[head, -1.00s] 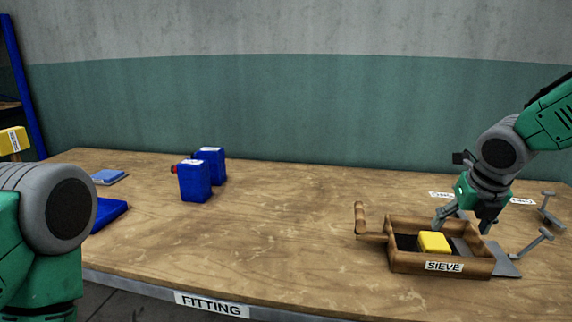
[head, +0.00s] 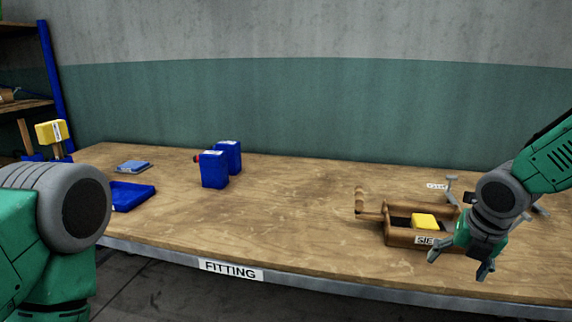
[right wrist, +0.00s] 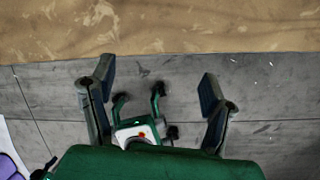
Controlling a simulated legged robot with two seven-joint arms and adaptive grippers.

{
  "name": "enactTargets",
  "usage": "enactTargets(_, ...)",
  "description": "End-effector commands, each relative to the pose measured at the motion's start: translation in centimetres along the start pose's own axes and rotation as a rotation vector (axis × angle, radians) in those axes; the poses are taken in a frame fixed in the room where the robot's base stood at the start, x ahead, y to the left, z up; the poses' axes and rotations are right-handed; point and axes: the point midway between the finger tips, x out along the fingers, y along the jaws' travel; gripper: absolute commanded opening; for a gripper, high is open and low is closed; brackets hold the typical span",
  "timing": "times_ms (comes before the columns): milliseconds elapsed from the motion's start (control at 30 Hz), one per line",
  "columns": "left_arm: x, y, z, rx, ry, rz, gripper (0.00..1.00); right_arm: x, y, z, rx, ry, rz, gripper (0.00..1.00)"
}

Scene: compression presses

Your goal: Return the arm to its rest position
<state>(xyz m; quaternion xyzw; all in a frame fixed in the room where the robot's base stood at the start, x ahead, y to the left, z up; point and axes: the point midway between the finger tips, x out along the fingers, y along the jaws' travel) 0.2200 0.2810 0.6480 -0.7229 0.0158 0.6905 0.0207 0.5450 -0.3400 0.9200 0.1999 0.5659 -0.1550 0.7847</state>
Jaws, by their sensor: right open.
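My right arm comes in from the right in the head view. Its gripper (head: 459,262) is open and empty, in front of the right end of the wooden sieve box (head: 400,236) and over the table's front edge. In the right wrist view the two fingers (right wrist: 157,85) stand wide apart with nothing between them, over the grey floor. A yellow block (head: 424,221) sits in the sieve box. Part of the box and its label are hidden behind my gripper. My left arm shows only as a link at the left; its gripper is out of view.
The wooden table (head: 300,220) is clear in the middle. Two blue canisters (head: 214,170) stand left of centre. A blue tray (head: 131,196) and a light blue flat item (head: 133,166) lie farther left. A shelf with blue posts (head: 52,90) is at the far left.

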Motion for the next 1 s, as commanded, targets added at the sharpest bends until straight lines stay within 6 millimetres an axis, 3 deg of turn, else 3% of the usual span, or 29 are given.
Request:
enactTargets(267,0.0,0.0,0.1,0.0,-0.002,0.0,0.4,6.1,-0.1,-7.6,0.43,0.115,0.01,0.71)
enactTargets(367,0.0,0.0,0.1,0.0,-0.002,0.0,0.4,8.9,-0.7,-11.7,0.675,0.167,-0.01,0.71)
enactTargets(500,0.0,0.0,0.1,0.0,-0.001,0.0,0.4,12.8,-2.8,-19.4,1.15,0.225,-0.09,0.71)
enactTargets(600,0.0,0.0,0.1,0.0,-0.001,0.0,0.4,14.7,-5.0,-24.8,1.511,0.223,-0.171,0.71)
enactTargets(800,0.0,0.0,0.1,0.0,-0.001,0.0,0.4,16.0,-10.2,-33.2,2.146,0.101,-0.313,0.71)
enactTargets(1000,0.0,0.0,0.1,0.0,-0.002,0.0,0.4,15.6,-13.5,-37.0,2.487,-0.037,-0.357,0.71)
